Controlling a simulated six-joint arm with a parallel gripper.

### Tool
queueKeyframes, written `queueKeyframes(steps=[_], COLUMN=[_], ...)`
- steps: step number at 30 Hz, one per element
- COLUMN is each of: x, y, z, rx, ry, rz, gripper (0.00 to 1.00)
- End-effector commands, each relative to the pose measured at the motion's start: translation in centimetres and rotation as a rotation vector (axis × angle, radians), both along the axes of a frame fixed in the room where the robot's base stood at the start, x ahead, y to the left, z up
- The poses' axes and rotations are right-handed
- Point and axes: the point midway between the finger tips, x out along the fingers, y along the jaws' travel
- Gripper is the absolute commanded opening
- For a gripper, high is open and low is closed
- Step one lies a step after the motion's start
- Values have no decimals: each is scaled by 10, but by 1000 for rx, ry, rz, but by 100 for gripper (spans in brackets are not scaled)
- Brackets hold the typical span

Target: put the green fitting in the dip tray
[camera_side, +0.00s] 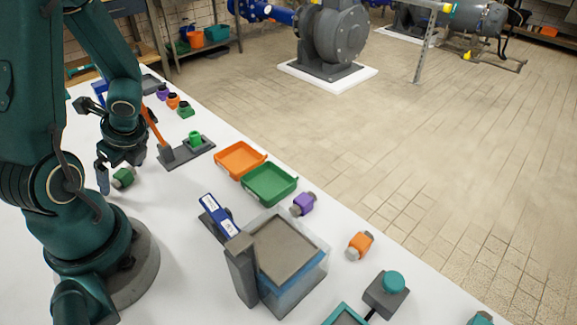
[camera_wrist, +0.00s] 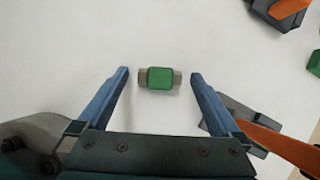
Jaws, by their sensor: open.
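The green fitting (camera_wrist: 159,79), a green block with grey ends, lies on the white table. In the wrist view it sits between the tips of my open gripper (camera_wrist: 159,74), with a gap on each side. In the side view the green fitting (camera_side: 123,177) is beside the blue finger of my gripper (camera_side: 117,175); the other finger is hard to make out. Which container is the dip tray is unclear: a clear-walled box (camera_side: 312,268) with a blue band stands at the front, and a teal-rimmed tray (camera_side: 345,310) is cut off by the bottom edge.
Orange (camera_side: 240,157) and green (camera_side: 270,183) trays sit mid-table. A grey stand (camera_side: 187,151) with an orange lever is near my gripper. A blue-and-white device (camera_side: 218,216), purple (camera_side: 303,204) and orange (camera_side: 360,244) fittings, and a teal-knobbed block (camera_side: 387,293) are on the table.

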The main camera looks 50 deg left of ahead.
Motion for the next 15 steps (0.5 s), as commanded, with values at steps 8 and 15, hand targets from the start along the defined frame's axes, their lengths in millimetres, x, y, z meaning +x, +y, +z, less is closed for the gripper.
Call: queueKeyframes(steps=[8, 15], x=[0, 0], y=[0, 0], z=[0, 0], rx=[0, 0], ry=[0, 0], rz=[1, 1], gripper=[62, 0])
